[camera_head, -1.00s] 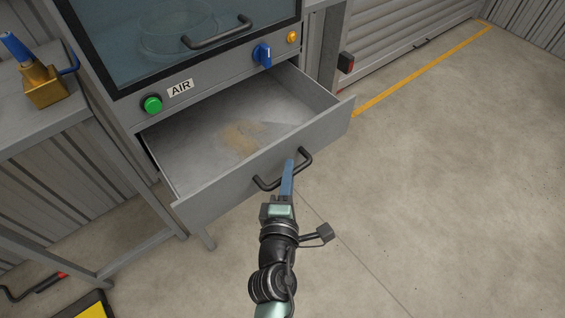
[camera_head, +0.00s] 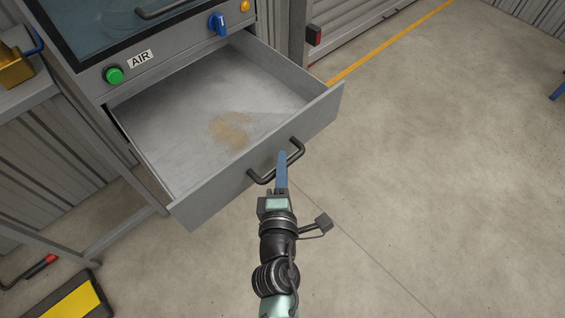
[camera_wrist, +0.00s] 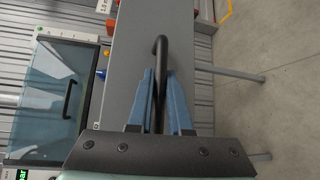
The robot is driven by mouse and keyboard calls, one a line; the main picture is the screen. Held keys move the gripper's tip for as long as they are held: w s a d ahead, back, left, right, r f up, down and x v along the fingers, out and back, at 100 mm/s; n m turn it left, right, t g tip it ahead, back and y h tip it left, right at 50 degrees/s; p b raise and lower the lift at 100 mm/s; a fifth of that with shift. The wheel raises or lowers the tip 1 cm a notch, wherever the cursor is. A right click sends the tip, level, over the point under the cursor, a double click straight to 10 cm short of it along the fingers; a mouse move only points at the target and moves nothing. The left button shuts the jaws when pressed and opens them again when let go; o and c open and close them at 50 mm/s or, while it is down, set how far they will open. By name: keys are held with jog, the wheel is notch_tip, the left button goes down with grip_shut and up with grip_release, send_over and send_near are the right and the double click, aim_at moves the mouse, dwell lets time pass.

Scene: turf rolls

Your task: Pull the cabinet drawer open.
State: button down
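The grey cabinet drawer (camera_head: 255,165) stands well out from the cabinet (camera_head: 165,66), with its inside open to view and a brown dusty patch on its floor. Its black bar handle (camera_head: 297,150) is on the front panel. My gripper (camera_head: 282,160) is at the handle, its blue fingers reaching over the bar. In the wrist view the black handle (camera_wrist: 161,52) runs between the two blue fingers (camera_wrist: 162,95), which lie close along both sides of it. The gripper looks shut on the handle.
The cabinet face carries a green button (camera_head: 114,75), an AIR label and a blue knob (camera_head: 218,24). A grey bench (camera_head: 30,90) stands at left. A black and yellow object (camera_head: 75,300) lies at lower left. Bare concrete floor (camera_head: 430,150) is clear at right.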

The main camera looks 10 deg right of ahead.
jog(key=c, duration=0.9)
grip_release()
jog(key=shift+o, duration=0.2)
jog(key=b+v, duration=0.2)
jog(key=v, duration=1.1)
